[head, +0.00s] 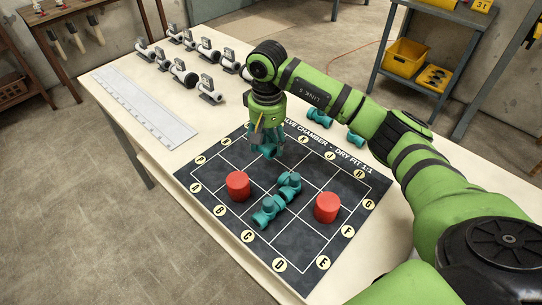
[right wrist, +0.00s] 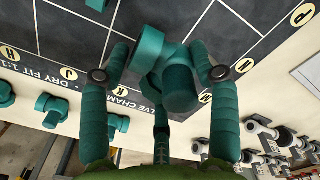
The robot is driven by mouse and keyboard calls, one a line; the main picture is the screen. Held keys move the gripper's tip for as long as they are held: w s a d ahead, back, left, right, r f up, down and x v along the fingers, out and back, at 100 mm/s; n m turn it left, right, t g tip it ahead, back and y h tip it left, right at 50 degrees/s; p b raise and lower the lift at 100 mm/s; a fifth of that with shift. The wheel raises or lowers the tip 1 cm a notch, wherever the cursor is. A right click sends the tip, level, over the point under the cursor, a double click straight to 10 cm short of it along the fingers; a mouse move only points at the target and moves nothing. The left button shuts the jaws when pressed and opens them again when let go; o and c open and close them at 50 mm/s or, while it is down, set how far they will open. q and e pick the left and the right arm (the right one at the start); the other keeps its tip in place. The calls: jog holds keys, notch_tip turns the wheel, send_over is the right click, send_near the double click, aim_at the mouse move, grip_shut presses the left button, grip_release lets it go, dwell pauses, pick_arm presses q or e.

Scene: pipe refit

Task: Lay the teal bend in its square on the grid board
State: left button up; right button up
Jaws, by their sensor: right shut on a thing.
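The dark grid board (head: 305,243) lies on the table, with lettered cream discs along its edges. My right gripper (head: 266,143) is shut on a teal bend (right wrist: 168,76) and holds it over the far part of the board. In the head view the fingers mostly hide the held bend (head: 267,153). A gap between bend and board cannot be judged surely. Two teal pipe pieces (head: 290,184) (head: 267,211) lie end to end in squares near the board's middle. My left gripper is not in view.
Two red cylinders (head: 238,186) (head: 327,207) stand on the board beside the teal pieces. More teal pieces (head: 321,116) lie beyond the board, under my right arm. Several white-and-grey valve fittings (head: 184,74) stand at the back left. A white ruler plate (head: 146,108) lies left.

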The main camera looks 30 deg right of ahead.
aim_at(271, 170)
jog(key=shift+s+f, duration=0.3)
jog(key=shift+s, duration=0.45)
jog(key=shift+s+a+f+p, duration=0.15)
jog(key=shift+s+f+p, duration=0.15)
jog(key=shift+s+f, duration=0.15)
notch_tip(271, 170, down, 4)
jog(key=shift+r+p, duration=0.1)
jog(key=shift+p, duration=0.5)
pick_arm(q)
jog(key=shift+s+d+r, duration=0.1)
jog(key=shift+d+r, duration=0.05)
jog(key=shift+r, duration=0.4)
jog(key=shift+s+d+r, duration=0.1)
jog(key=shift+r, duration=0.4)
pick_arm(e)
jog(key=o, duration=0.9)
jog(key=shift+c, duration=0.2)
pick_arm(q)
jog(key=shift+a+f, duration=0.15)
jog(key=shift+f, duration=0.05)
